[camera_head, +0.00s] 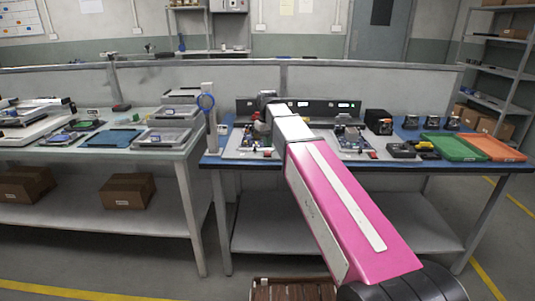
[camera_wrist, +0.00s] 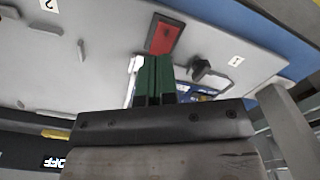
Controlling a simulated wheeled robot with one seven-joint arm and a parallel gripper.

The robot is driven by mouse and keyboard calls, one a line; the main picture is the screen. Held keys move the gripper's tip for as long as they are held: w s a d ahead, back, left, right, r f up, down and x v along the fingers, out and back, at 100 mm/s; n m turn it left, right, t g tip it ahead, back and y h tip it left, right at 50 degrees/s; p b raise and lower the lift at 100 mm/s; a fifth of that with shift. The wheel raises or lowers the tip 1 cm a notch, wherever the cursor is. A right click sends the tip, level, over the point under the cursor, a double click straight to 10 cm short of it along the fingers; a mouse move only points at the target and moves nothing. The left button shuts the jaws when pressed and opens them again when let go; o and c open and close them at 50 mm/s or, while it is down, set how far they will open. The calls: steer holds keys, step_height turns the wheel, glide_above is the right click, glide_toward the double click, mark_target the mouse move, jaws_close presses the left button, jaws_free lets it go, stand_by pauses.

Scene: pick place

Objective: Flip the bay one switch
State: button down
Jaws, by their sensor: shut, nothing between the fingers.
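My gripper (camera_wrist: 157,60) is shut and empty, its green fingers side by side in the wrist view. The fingertips are just below a red rectangular part (camera_wrist: 165,36) set in a dark frame on the pale board; I cannot tell whether they touch it. A label "1" (camera_wrist: 236,61) is on the board to the right, with a black knob-like part (camera_wrist: 203,68) between it and the fingers. A lit "OFF" sign (camera_wrist: 53,163) shows at the lower left. I cannot tell for certain which part is the bay one switch. In the head view my arm hides the fingers.
A label "2" (camera_wrist: 48,4) marks the board's far left. A blue circuit board (camera_wrist: 207,96) is partly hidden behind my gripper. In the head view, the blue table (camera_head: 400,164) also bears a green tray (camera_head: 452,148), an orange tray (camera_head: 492,147) and a black box (camera_head: 378,121).

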mark_target(268, 151)
steer(key=shift+r, duration=2.4)
